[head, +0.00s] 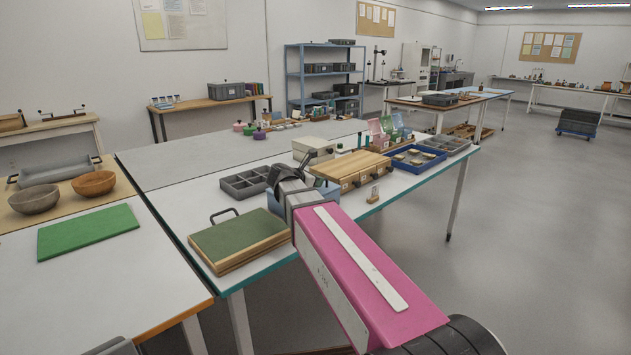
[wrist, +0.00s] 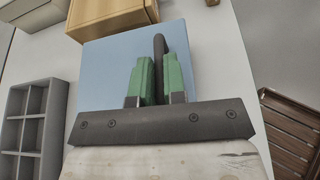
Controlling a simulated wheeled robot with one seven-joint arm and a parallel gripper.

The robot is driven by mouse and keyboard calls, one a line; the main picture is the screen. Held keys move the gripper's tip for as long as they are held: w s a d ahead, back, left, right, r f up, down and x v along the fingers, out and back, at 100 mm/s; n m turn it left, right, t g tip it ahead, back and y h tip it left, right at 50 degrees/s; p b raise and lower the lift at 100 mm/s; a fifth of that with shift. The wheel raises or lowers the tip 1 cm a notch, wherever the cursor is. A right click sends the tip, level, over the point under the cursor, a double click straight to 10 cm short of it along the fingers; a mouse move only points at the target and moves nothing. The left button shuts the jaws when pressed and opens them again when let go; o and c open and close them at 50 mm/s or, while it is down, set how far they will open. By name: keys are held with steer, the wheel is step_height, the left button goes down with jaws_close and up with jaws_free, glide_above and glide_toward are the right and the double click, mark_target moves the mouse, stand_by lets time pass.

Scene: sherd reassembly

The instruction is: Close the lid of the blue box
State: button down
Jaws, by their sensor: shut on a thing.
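The blue box (head: 329,193) stands on the white table, largely hidden behind my arm and gripper in the head view. In the wrist view its light blue surface (wrist: 105,70) fills the middle, and a dark upright handle (wrist: 158,45) shows on it. My gripper (wrist: 160,80) has its two green fingers on either side of this handle, shut on it. In the head view my gripper (head: 287,178) is over the box and its fingertips are hidden. I cannot tell how far open the lid is.
A grey compartment tray (head: 243,184) lies left of the box. A wooden case (head: 350,170) and a white box (head: 312,150) stand behind it. A green-topped wooden case (head: 238,240) lies at the near table edge. A slatted wooden crate (wrist: 292,125) shows at right in the wrist view.

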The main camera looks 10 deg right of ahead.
steer(key=shift+s+f, duration=0.2)
steer(key=c, duration=1.2)
jaws_free()
steer(key=shift+r, duration=0.1)
steer(key=v, duration=1)
steer(key=shift+s+a+r, duration=0.1)
steer(key=shift+a+r, duration=0.05)
steer(key=shift+a, duration=0.1)
steer(key=shift+s, duration=0.1)
